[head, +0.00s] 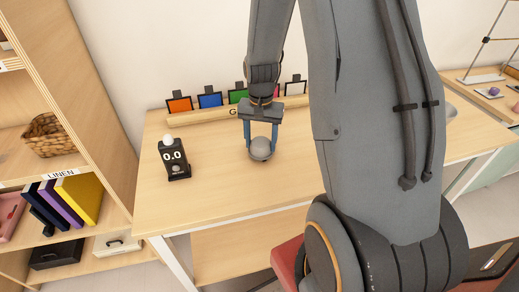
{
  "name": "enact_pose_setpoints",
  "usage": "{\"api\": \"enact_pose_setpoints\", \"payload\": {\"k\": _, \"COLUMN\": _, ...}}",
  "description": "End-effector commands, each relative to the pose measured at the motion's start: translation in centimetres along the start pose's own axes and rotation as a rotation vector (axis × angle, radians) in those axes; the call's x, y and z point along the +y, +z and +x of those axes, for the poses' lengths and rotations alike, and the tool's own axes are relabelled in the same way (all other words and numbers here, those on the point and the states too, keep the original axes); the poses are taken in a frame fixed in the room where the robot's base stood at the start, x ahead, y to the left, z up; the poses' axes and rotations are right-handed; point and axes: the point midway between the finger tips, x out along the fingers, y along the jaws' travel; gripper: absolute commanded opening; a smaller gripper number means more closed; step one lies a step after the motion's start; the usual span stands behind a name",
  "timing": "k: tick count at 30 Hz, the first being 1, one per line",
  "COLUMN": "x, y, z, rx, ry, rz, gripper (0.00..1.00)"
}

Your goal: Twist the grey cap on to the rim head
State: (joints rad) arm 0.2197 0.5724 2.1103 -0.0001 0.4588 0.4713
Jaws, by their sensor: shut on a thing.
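My gripper (261,140) points down over the table, its two blue fingers shut on the round grey cap (261,150). I cannot tell whether the cap touches the tabletop.
The wooden table (220,190) has bare room between the head and my gripper. A wooden rack (205,114) with coloured cards stands along the back. A shelf (100,60) with a basket (50,137) and books stands at left. My arm hides the table's right part.

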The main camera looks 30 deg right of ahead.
Motion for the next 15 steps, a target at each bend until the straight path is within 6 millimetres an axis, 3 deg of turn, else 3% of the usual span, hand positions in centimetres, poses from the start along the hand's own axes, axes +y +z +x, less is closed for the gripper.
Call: {"api": "enact_pose_setpoints", "payload": {"k": 15, "x": 0.0, "y": 0.0, "z": -2.4, "rx": 0.000, "ry": 0.000, "rz": 0.000, "gripper": 0.29}}
